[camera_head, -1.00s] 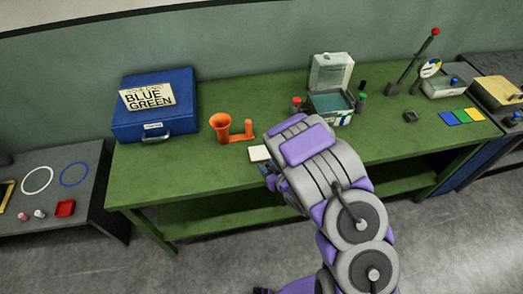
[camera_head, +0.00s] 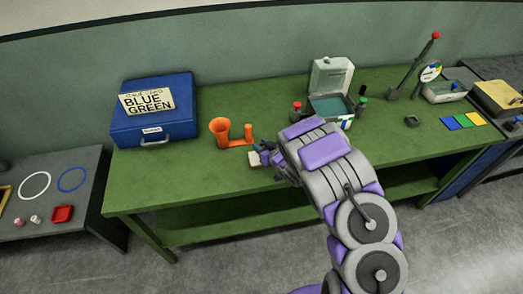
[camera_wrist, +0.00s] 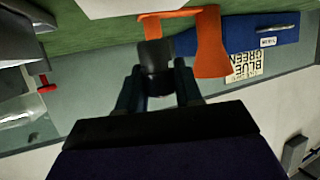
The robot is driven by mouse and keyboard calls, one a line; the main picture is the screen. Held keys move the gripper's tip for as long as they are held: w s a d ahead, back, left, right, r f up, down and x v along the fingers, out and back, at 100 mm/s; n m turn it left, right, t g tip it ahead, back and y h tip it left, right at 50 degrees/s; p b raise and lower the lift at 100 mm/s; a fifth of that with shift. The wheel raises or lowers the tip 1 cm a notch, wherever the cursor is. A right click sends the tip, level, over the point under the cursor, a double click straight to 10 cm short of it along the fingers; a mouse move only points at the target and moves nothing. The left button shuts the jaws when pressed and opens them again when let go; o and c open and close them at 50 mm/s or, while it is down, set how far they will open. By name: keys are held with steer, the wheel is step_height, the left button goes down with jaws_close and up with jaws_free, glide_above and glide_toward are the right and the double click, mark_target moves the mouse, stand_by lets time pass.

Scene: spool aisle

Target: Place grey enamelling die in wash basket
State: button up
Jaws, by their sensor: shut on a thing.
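My gripper (camera_wrist: 158,88) is shut on a dark grey cylindrical piece (camera_wrist: 155,58), which looks like the grey enamelling die. In the head view my gripper (camera_head: 262,151) is near the table's front edge, just right of the orange stand; the held piece is hard to make out there. I cannot tell for sure which container is the wash basket. An open-lidded pale box (camera_head: 331,108) with a teal inside stands at the back middle.
The orange stand (camera_head: 221,132) with a funnel and a small post is close to my gripper. A white block (camera_head: 256,159) lies beside it. A blue case (camera_head: 154,121) is at the left. Small bottles flank the open-lidded box. The green table (camera_head: 190,185) has free room in front.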

steer(key=shift+w+f, duration=0.2)
steer(key=shift+f, duration=0.6)
steer(key=shift+w+f, duration=0.15)
steer(key=shift+f, duration=0.65)
steer(key=shift+f, duration=0.15)
steer(key=o, duration=1)
steer(key=shift+o, duration=0.2)
steer(key=shift+f+b, duration=0.1)
steer(key=shift+b, duration=0.45)
steer(key=p+v, duration=0.3)
steer(key=v, duration=1.4)
steer(key=shift+d, duration=0.5)
